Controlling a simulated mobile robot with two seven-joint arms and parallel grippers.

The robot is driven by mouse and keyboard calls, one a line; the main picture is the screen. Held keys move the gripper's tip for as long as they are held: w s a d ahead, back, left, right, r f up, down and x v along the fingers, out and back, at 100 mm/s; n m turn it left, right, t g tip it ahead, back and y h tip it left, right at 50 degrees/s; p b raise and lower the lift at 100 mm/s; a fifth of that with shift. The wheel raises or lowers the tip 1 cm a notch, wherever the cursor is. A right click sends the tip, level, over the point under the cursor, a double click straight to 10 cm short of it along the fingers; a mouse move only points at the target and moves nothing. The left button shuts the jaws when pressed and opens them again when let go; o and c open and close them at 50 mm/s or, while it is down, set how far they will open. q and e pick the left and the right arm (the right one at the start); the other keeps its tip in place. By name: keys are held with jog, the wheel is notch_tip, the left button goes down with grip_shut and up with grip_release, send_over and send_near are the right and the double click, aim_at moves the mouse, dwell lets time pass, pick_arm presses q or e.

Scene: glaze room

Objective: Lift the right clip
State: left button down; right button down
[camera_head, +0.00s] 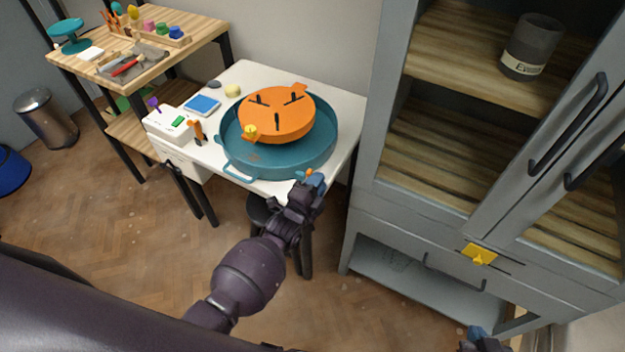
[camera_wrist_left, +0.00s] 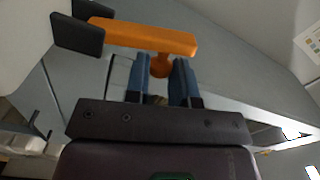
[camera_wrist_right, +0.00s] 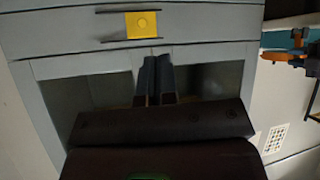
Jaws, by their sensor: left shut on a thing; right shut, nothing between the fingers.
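An orange disc (camera_head: 281,114) with dark slots lies in a round teal basin (camera_head: 236,172) on the white table. It has an orange tab (camera_head: 300,88) at its upper right and a yellow-and-orange one (camera_head: 250,132) at its lower left; I cannot tell which is a clip. My left gripper (camera_head: 314,178) is at the table's front edge, beside the basin. In the left wrist view, its fingers (camera_wrist_left: 157,82) are shut on the stem of an orange T-shaped piece (camera_wrist_left: 150,37). My right gripper (camera_head: 474,338) is shut and empty below the cabinet drawer (camera_wrist_right: 155,80).
A grey cabinet (camera_head: 395,190) stands at the right. A yellow piece (camera_head: 479,254) sits on its drawer front, also in the right wrist view (camera_wrist_right: 142,25). A white box (camera_head: 167,126) and blue-screened device (camera_head: 203,104) share the table. A wooden bench (camera_head: 185,52) stands behind. Floor is open in front.

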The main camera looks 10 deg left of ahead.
pick_arm(q)
jog(key=shift+s+d+f+m, duration=0.2)
jog(key=shift+d+m, duration=0.35)
jog(key=shift+m, duration=0.55)
pick_arm(e)
jog(key=shift+w+r, duration=0.15)
jog(key=shift+w, duration=0.3)
jog(key=shift+s, duration=0.1)
pick_arm(q)
jog(key=c, duration=1.3)
grip_release()
jog(key=shift+o, duration=0.2)
pick_arm(e)
jog(key=shift+s+f, duration=0.45)
jog(key=shift+w+r, duration=0.1)
